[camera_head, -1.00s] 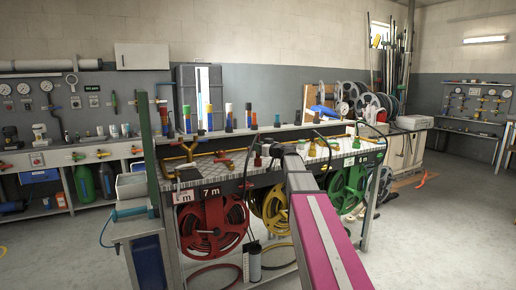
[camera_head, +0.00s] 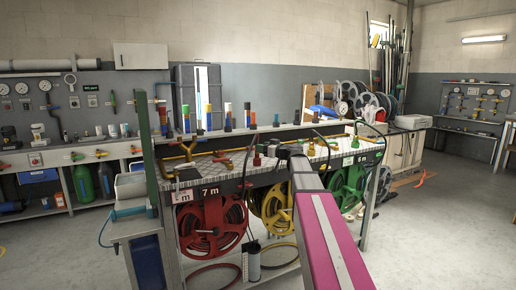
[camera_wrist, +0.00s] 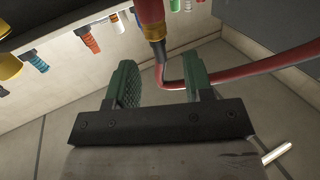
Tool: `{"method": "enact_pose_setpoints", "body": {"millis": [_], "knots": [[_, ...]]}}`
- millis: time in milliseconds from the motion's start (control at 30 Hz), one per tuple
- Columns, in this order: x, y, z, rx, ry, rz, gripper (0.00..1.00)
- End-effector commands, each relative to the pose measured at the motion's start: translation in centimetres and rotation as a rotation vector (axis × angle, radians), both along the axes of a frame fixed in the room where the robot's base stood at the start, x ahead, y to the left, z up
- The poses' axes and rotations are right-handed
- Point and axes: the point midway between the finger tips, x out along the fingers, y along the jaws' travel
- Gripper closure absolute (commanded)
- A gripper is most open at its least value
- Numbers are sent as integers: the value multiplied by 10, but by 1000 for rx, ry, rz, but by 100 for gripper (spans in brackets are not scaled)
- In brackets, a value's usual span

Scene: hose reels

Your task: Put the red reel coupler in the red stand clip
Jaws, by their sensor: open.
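My gripper (camera_wrist: 160,64) is open, with its two green ridged pads apart in the wrist view. A red coupler (camera_wrist: 150,12) with a dark, yellow-banded end hangs at the top middle of that view, beyond the gap between the pads. A red hose (camera_wrist: 255,68) bends below it and runs right, passing behind the right pad. I see no pad closed on the coupler or hose. In the head view the red reel (camera_head: 211,226) is under the bench at left, and my arm hides part of the bench top. I cannot make out the red stand clip for certain.
The bench (camera_head: 215,169) also carries a yellow reel (camera_head: 275,212) and a green reel (camera_head: 346,190) below its top. A green post (camera_head: 148,150) rises at the left end.

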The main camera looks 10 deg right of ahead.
Motion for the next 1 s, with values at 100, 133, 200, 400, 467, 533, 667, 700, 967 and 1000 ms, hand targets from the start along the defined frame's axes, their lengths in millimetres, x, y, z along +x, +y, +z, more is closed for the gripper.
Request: {"method": "enact_pose_setpoints", "body": {"millis": [100, 133, 200, 400, 467, 533, 667, 700, 967, 1000], "knots": [[-23, -17, 0, 0, 0, -2, 53], [-27, -21, 0, 0, 0, -2, 53], [-37, -30, 0, 0, 0, -2, 53], [-55, -47, 0, 0, 0, -1, 53], [-58, -50, 0, 0, 0, 0, 53], [-60, -52, 0, 0, 0, 0, 53], [-61, -53, 0, 0, 0, 1, 53], [-62, -52, -1, -1, 2, 1, 53], [-82, -20, -72, -36, 218, 36, 53], [-89, -11, -94, -49, 287, 41, 53]]}}
